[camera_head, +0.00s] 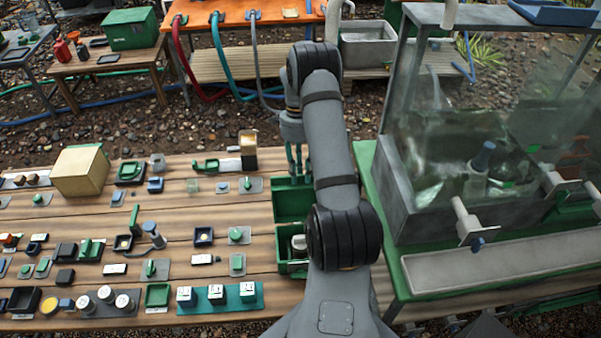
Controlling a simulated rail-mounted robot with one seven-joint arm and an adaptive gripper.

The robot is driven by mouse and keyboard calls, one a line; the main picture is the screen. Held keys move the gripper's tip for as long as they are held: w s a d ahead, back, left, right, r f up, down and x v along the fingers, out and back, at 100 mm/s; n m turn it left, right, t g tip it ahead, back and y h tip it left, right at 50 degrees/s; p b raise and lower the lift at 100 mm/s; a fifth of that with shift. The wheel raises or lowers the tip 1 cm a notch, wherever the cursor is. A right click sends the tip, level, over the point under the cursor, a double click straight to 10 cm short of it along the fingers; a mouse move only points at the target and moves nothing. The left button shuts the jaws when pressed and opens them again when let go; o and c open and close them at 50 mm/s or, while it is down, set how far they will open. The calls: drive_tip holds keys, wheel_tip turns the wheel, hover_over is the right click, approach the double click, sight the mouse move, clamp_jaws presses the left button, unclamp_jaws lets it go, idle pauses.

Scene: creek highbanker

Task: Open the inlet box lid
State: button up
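My gripper (297,163) points down at the far edge of the plank table, just above a green box (284,262) and largely beside my arm. It is small here, and whether its fingers are apart or closed is unclear. The green box stands at the table's right edge, partly hidden by my arm. Its near part is open at the top, with a pale round item (299,243) inside. A green panel (290,205) shows at its far part; I cannot tell whether this is a lid. No part is clearly identifiable as the inlet box lid.
A clear-walled water tank (400,190) on a green frame stands close on the right, with a long grey tray (480,264) before it. Small switches, knobs and containers crowd the plank table (185,225). A tan box (82,171) stands at its left. An orange table (240,12) with hoses is behind.

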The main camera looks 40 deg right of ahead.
clamp_jaws()
idle(0.4)
